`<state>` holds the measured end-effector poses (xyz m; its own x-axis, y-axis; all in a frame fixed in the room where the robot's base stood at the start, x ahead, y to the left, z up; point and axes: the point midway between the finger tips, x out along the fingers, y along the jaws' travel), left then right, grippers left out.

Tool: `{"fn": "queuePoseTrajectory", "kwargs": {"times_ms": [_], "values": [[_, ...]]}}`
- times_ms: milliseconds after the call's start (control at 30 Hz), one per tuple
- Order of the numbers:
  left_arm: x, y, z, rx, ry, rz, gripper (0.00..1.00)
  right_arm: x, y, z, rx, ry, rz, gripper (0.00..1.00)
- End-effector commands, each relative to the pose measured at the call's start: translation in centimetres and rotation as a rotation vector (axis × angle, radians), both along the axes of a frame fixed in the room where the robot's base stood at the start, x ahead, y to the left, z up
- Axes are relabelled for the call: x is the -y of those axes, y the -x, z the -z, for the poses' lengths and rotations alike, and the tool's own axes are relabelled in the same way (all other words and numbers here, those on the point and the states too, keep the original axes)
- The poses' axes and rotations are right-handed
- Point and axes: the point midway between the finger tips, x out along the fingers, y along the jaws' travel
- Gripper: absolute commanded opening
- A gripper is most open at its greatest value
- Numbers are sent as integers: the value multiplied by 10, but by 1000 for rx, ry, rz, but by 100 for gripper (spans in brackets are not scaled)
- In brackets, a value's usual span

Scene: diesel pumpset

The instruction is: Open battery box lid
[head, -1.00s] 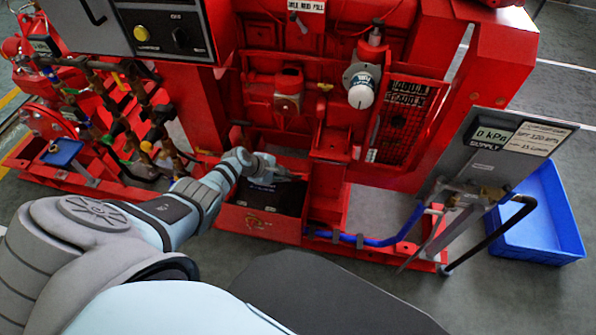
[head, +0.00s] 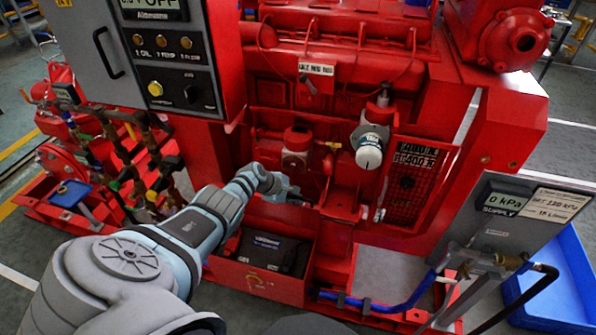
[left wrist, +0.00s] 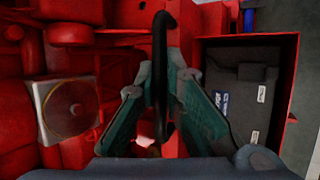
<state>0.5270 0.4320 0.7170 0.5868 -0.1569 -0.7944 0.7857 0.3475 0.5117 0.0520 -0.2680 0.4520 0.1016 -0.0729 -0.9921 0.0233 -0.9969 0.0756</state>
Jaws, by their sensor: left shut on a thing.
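The red battery box (head: 262,284) stands low at the front of the pumpset, its top uncovered. A dark battery (head: 272,251) shows inside it; box and battery also show at the right of the left wrist view. A red panel that looks like the raised lid (head: 276,214) stands behind the opening; its edges blend into the red frame. My left gripper (head: 290,193) is above the back of the box. In the left wrist view, its fingers are shut around a black handle (left wrist: 160,72), taken to be the lid's. My right gripper is not in view.
A grey control cabinet (head: 165,60) hangs above my left arm. Pipes and valves (head: 140,160) stand to the left. A white-topped filter (head: 369,152) and a mesh guard (head: 412,185) are right of my gripper. A grey gauge panel (head: 510,225) and blue tray (head: 560,285) are farther right.

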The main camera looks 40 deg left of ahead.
Motion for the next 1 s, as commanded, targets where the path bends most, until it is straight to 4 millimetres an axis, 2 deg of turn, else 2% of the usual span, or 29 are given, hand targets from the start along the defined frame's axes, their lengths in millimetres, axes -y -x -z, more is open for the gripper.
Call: {"fn": "queuePoseTrajectory", "kwargs": {"times_ms": [200,233,367,767,1000], "values": [[1,0,0,0,1,1,0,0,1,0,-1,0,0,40],[1,0,0,0,1,1,10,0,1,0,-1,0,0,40],[1,0,0,0,1,1,30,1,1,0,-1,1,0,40],[-1,1,-2,2,-1,2,30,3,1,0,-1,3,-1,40],[-4,17,-23,0,-5,7,30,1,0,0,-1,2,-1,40]]}}
